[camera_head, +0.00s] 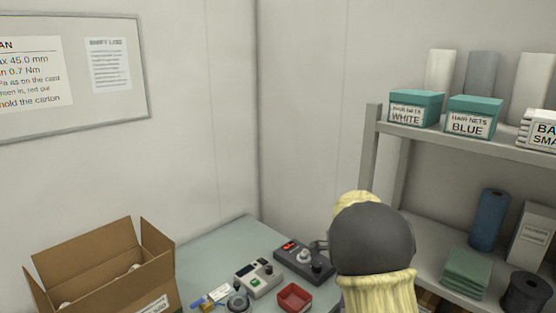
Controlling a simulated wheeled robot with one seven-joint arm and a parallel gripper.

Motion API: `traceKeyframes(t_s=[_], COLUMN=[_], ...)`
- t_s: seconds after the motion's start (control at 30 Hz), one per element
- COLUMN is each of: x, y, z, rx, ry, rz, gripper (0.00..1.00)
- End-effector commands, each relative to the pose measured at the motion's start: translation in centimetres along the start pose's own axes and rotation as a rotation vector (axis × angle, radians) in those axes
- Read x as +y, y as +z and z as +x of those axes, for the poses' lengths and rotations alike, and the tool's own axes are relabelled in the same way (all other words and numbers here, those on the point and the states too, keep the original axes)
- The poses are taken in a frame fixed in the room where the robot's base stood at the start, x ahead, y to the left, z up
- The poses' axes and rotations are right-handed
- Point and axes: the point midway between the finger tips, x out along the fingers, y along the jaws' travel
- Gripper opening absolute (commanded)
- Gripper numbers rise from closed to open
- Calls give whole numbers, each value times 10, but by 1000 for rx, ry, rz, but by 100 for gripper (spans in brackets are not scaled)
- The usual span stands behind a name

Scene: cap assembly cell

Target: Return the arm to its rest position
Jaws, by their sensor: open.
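My arm (372,240) shows at the lower middle right, with a dark grey rounded joint between pale yellow ribbed sleeves. It stands in front of the table's right end and the near end of the shelf unit. I cannot make out my gripper in this view. A small grey part shows at the left edge of the joint, but I cannot tell what it belongs to.
The table (215,255) holds an open carton (95,270), a light grey device (258,279), a dark device (304,262) and a red tray (294,298). The shelf unit (440,145) at right bears teal boxes and rolls. A whiteboard (75,75) hangs at left.

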Motion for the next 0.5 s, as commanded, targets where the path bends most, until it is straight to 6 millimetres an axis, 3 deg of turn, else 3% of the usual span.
traceKeyframes(t_s=[0.17, 0.5], x=[42, 152], y=[-5, 2], z=[-4, -8], rx=[-7, 64], ry=[-26, -112], rz=[-270, -1059], gripper=[59, 59])
